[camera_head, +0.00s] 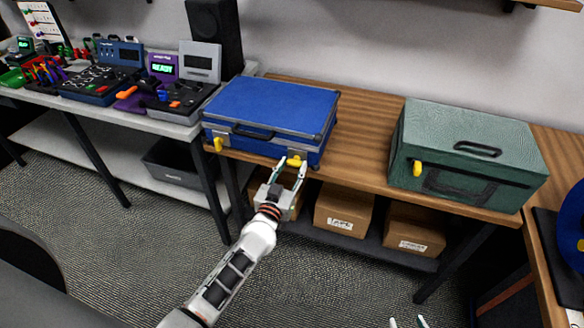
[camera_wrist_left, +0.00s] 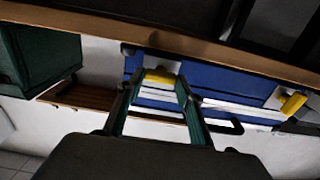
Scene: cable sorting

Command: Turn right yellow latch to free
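A blue case (camera_head: 270,105) with a black handle lies closed on the wooden table. Its right yellow latch (camera_head: 294,161) sits on the front face and also shows in the left wrist view (camera_wrist_left: 160,77). Its left yellow latch (camera_head: 218,145) appears in the left wrist view (camera_wrist_left: 293,103) at the right. My left gripper (camera_head: 292,166) is at the right latch. Its fingers are apart, one on each side of the latch in the left wrist view (camera_wrist_left: 157,88); I cannot tell whether they touch it. Only the separated fingertips of my right gripper (camera_head: 407,322) show at the bottom edge.
A green case (camera_head: 470,150) with a yellow latch stands on the table to the right. Cardboard boxes (camera_head: 343,208) are on the shelf below. A grey bench (camera_head: 185,128) with devices stands left. Table surface between the cases is clear.

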